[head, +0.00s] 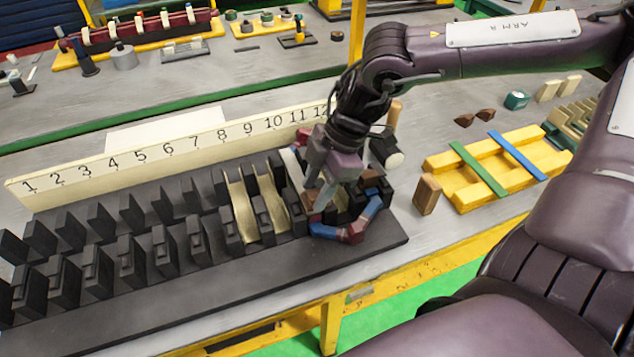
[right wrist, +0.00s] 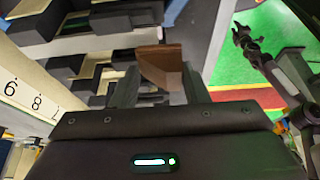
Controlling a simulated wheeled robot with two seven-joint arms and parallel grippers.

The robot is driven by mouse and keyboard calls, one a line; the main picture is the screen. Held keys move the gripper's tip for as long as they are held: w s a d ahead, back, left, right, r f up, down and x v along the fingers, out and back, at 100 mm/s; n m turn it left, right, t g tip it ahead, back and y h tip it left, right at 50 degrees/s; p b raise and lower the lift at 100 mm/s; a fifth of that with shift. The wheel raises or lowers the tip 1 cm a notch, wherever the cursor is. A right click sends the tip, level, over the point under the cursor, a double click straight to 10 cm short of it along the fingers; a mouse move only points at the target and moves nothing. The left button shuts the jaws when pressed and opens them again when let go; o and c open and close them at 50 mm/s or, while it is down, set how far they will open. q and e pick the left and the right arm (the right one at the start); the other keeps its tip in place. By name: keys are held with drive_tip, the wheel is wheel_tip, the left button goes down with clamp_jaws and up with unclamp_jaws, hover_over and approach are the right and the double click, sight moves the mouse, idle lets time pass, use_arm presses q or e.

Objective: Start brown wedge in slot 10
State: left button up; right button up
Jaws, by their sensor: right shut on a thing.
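My right gripper (head: 322,190) is shut on a brown wedge (right wrist: 160,66), which sticks out between the two fingers in the right wrist view. In the head view the gripper points down over the right part of the black slotted stator block (head: 130,300), and the wedge is mostly hidden by the fingers. A number strip (head: 160,155) stands behind the block. A red, blue and white coil (head: 352,234) lies around the teeth near the gripper. Cream liners (head: 241,205) line slots left of the gripper. I cannot tell whether the wedge touches the slot.
A brown block (head: 427,195) stands right of the stator. A yellow rack (head: 470,190) with a green and a blue strip lies farther right, with two dark brown pieces (head: 486,115) behind it.

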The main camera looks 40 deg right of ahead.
sight(313, 193)
drive_tip(key=shift+f+b, duration=0.45)
drive_tip(key=shift+f, duration=0.45)
drive_tip(key=shift+f+b, duration=1)
drive_tip(key=shift+b, duration=0.05)
drive_tip(key=shift+w+d+b, duration=0.2)
drive_tip(key=shift+w+b, duration=0.55)
drive_tip(key=shift+w, duration=0.15)
drive_tip(key=o, duration=1.1)
drive_tip(key=shift+w, duration=0.1)
drive_tip(key=shift+c, duration=0.2)
drive_tip(key=shift+v, duration=3.85)
